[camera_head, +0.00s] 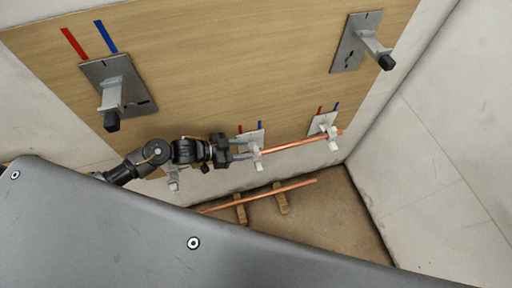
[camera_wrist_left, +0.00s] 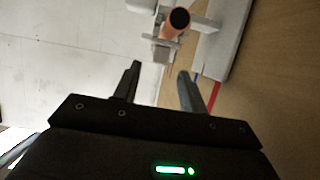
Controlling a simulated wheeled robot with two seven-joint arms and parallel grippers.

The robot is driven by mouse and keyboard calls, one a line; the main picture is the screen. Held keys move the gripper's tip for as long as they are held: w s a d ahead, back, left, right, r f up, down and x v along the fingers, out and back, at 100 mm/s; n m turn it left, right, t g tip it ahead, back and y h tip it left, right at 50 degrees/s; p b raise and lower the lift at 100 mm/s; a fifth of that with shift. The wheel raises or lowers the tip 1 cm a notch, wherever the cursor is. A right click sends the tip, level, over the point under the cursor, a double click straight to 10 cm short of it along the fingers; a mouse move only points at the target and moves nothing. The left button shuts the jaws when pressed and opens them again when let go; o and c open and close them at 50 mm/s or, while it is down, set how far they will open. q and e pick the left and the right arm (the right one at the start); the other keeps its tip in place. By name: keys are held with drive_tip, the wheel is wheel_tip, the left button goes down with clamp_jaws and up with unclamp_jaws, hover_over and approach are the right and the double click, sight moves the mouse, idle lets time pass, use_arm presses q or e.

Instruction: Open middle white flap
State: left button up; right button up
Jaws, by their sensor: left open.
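The middle white bracket with its flap (camera_head: 257,157) sits low on the wooden board, at the left end of a copper pipe (camera_head: 293,145). My left gripper (camera_head: 245,150) is open, just left of this bracket, with its fingers pointing at it. In the left wrist view the open fingers (camera_wrist_left: 159,72) point at a small white piece (camera_wrist_left: 160,53) just beyond the tips, under the round open end of the pipe (camera_wrist_left: 179,20). Nothing is clearly held. I cannot tell whether the fingers touch the flap, or how far it is open. My right gripper is not in view.
Another white bracket (camera_head: 328,131) holds the pipe further right, and one (camera_head: 174,180) shows below my left arm. Grey plates with arms (camera_head: 112,85) (camera_head: 354,45) stick out from the board (camera_head: 230,60). A loose copper pipe (camera_head: 290,189) lies on wooden blocks (camera_head: 280,198) below.

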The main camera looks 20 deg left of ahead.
sight(254, 149)
use_arm(q)
drive_tip(key=x, duration=0.4)
drive_tip(key=shift+w+d+f, duration=0.25)
drive_tip(key=shift+d, duration=0.2)
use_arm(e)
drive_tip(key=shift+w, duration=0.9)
use_arm(q)
clamp_jaws()
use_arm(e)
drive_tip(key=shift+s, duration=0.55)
